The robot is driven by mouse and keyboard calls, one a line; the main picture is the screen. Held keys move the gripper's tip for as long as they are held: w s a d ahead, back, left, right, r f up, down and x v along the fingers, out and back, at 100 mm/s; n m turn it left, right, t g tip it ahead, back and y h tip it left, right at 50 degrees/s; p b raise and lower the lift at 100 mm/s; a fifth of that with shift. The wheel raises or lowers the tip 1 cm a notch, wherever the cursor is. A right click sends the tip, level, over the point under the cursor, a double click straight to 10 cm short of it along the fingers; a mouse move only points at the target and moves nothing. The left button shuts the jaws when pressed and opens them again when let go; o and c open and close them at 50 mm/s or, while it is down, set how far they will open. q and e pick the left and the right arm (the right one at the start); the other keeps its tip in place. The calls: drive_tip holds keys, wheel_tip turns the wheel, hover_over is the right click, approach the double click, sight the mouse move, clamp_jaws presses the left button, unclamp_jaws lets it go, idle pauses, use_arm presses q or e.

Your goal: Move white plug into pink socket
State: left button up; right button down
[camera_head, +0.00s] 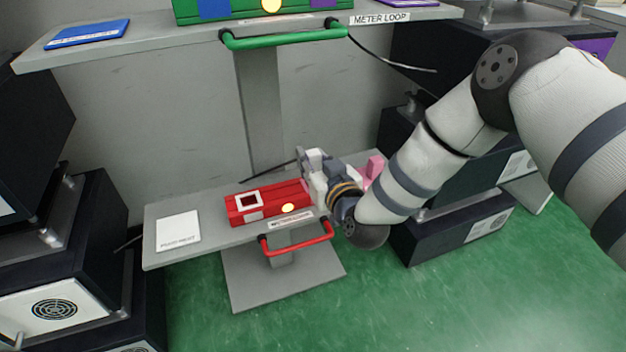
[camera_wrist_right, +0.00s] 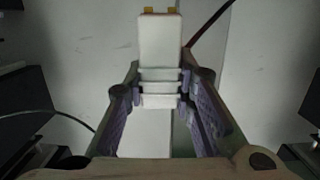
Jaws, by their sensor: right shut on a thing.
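My right gripper (camera_head: 318,178) is over the right part of the lower shelf, beside the red box. In the right wrist view, its fingers (camera_wrist_right: 160,100) are closed on both sides of the ribbed base of a white plug (camera_wrist_right: 160,45). Two yellow prongs show at the plug's far end. In the head view the gripper mostly hides the plug. A pink block (camera_head: 375,168), seemingly the pink socket, stands just right of the gripper. My wrist partly covers it and no opening shows. My left gripper is not in view.
The red box (camera_head: 268,203) has a white-framed square, a lit yellow button and a red handle (camera_head: 297,242) in front. A white card (camera_head: 178,231) lies on the lower shelf (camera_head: 155,258). The upper shelf (camera_head: 150,38) holds a green box and green handle. Dark cabinets flank both sides.

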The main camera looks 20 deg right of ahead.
drive_tip(key=shift+w+d+f+b, duration=0.3)
drive_tip(key=shift+w+f, duration=0.3)
drive_tip(key=shift+f, duration=0.2)
wheel_tip(320, 180, down, 4)
drive_tip(key=shift+w+r+b, duration=0.15)
drive_tip(key=shift+r+b, duration=0.05)
drive_tip(key=shift+b, duration=0.6)
drive_tip(key=shift+r, duration=0.2)
drive_tip(key=shift+f, duration=0.1)
drive_tip(key=c, duration=1.3)
unclamp_jaws()
drive_tip(key=shift+c, duration=0.2)
